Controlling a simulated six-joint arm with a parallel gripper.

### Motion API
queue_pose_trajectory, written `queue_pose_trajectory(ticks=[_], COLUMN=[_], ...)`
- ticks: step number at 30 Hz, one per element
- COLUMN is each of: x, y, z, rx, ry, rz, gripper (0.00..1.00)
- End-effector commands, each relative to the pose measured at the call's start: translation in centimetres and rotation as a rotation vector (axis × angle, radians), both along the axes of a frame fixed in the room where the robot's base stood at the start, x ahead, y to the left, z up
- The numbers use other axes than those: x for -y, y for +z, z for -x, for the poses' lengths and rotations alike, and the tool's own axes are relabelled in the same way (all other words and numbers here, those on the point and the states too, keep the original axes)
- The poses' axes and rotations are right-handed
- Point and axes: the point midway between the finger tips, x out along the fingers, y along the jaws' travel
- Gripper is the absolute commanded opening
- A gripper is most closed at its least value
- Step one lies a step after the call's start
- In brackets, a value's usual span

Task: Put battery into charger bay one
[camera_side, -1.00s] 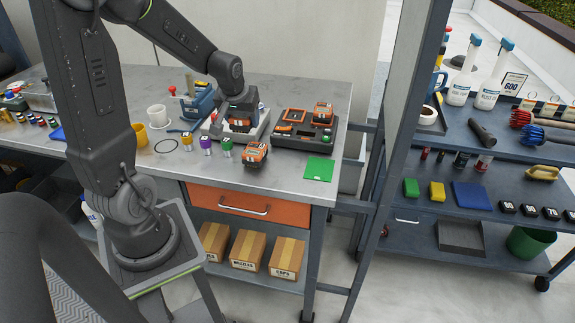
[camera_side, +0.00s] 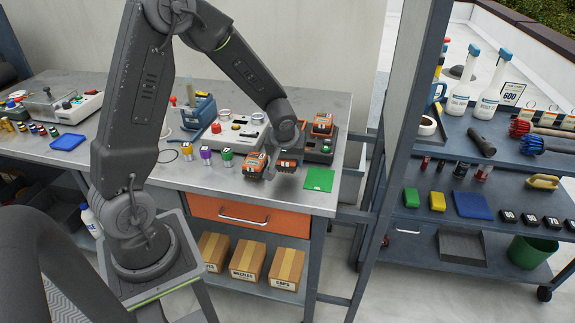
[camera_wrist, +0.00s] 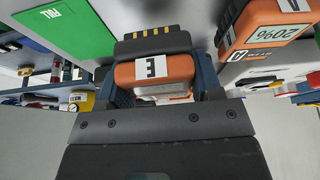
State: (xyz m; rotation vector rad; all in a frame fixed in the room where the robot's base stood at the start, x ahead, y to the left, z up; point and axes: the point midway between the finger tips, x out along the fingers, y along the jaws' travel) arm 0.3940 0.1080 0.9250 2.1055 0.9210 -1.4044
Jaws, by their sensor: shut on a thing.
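The dark charger (camera_side: 323,155) stands behind and to the right. A second battery (camera_side: 322,121) sits in its far right part. My arm hides the charger's left part.
A green FULL mat (camera_side: 319,180) lies to the right, near the bench front; it also shows in the wrist view (camera_wrist: 66,27). Purple (camera_side: 206,155) and green (camera_side: 227,158) cylinders stand left. A pale device (camera_side: 234,133) is behind them.

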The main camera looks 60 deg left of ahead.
Motion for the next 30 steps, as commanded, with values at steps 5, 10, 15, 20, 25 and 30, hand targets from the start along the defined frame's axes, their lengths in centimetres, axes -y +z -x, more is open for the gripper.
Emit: queue_pose_trajectory(ticks=[5,10,15,20,25,30], x=[0.0,0.0,0.0,0.0,0.0,0.0], y=[-2.4,-2.8,-2.8,-3.2,-3.2,-3.2], z=[0.0,0.0,0.0,0.0,0.0,0.0], rx=[-0.001,0.002,0.001,0.000,0.000,0.000], ry=[-0.002,-0.001,-0.001,0.001,0.001,0.001], rz=[0.002,0.002,0.001,0.002,0.002,0.002], gripper=[0.24,0.24,0.24,0.60,0.77,0.85])
